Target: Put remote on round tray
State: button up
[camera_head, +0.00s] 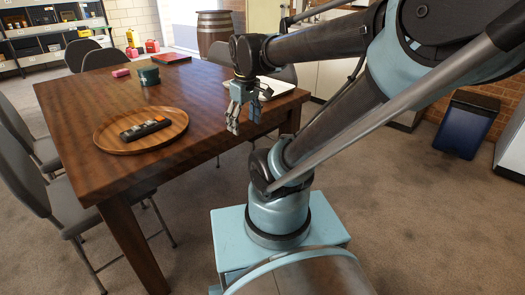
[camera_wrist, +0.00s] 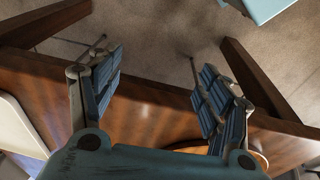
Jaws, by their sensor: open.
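The remote (camera_head: 145,129), dark with some coloured parts, lies on the round wooden tray (camera_head: 111,144) at the near left of the table. The tray's edge also shows at the lower right of the wrist view (camera_wrist: 259,160), mostly hidden behind my gripper. My gripper (camera_head: 243,115) is open and empty, above the right side of the table near its edge, apart from the remote and to the right of the tray. In the wrist view its two blue padded fingers (camera_wrist: 155,90) are spread wide with only the table edge and floor between them.
The brown wooden table (camera_head: 205,105) also holds a green box (camera_head: 148,76), a pink block (camera_head: 121,73), a red flat item (camera_head: 171,59) and a white item (camera_head: 273,88) partly behind my gripper. Grey chairs (camera_head: 75,205) stand around it. A blue bin (camera_head: 465,124) stands at right.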

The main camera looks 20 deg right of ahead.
jog(key=s+d+f+m, duration=0.4)
jog(key=s+f+m, duration=0.2)
jog(key=s+f, duration=0.1)
jog(key=shift+d+f+t, duration=0.3)
jog(key=shift+d+f, duration=0.05)
jog(key=shift+f, duration=0.15)
jog(key=shift+w+f, duration=0.2)
jog(key=shift+w, duration=0.25)
dwell(0.4)
